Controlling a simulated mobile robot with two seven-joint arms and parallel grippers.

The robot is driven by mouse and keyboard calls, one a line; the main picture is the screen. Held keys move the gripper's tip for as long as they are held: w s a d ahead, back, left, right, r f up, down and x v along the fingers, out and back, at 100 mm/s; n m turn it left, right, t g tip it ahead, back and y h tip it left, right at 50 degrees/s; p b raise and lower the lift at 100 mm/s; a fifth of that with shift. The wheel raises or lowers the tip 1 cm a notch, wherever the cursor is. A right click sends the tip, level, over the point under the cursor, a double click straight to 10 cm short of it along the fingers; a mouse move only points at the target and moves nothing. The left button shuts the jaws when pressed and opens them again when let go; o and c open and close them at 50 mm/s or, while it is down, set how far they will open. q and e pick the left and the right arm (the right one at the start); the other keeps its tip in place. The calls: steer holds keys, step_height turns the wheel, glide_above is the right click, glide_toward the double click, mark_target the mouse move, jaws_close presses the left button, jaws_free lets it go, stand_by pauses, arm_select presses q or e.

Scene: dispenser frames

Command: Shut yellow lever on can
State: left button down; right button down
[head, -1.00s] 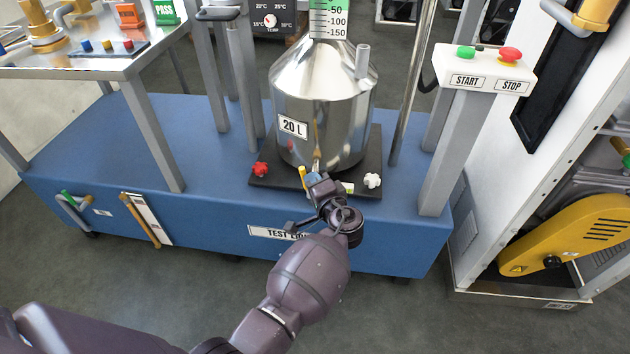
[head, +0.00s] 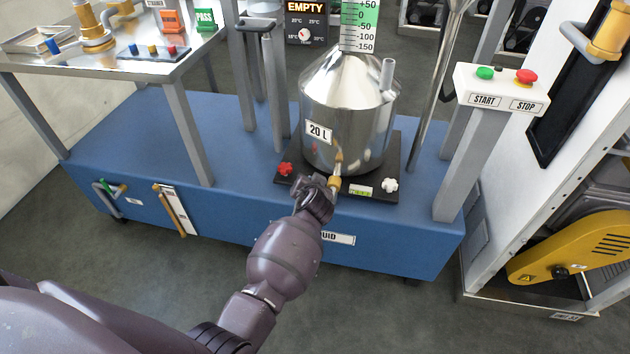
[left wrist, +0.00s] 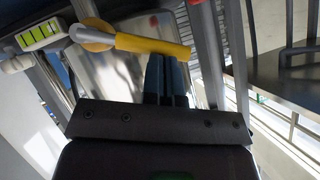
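The steel can (head: 345,115), labelled 20 L, stands upright on a black plate (head: 388,165) on the blue base. The yellow lever (head: 335,184) is low on the can's front; its shape there is partly hidden by my gripper. In the left wrist view the lever (left wrist: 152,45) shows as a yellow handle on a silver stem from a brass valve (left wrist: 88,36). My left gripper (head: 325,183) is just left of the lever. Its dark fingers (left wrist: 167,72) are together with nothing between them, tips right at the handle's edge; I cannot tell whether they touch. My right gripper is out of view.
A red knob (head: 285,169) and a white knob (head: 390,185) are on the plate's front corners. A START/STOP box (head: 502,90) on a post stands right. A steel table (head: 130,65) is at left. Grey posts flank the can.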

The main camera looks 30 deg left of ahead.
arm_select(q)
steer(key=f+h, duration=0.1)
steer(key=a+f+n+h, duration=0.1)
steer(key=a+f+n+h+p, duration=0.1)
steer(key=shift+s+f, duration=0.2)
steer(key=shift+s, duration=0.1)
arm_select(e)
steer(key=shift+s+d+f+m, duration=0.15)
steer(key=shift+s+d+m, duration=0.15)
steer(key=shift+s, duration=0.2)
arm_select(q)
steer(key=shift+a+f, duration=0.15)
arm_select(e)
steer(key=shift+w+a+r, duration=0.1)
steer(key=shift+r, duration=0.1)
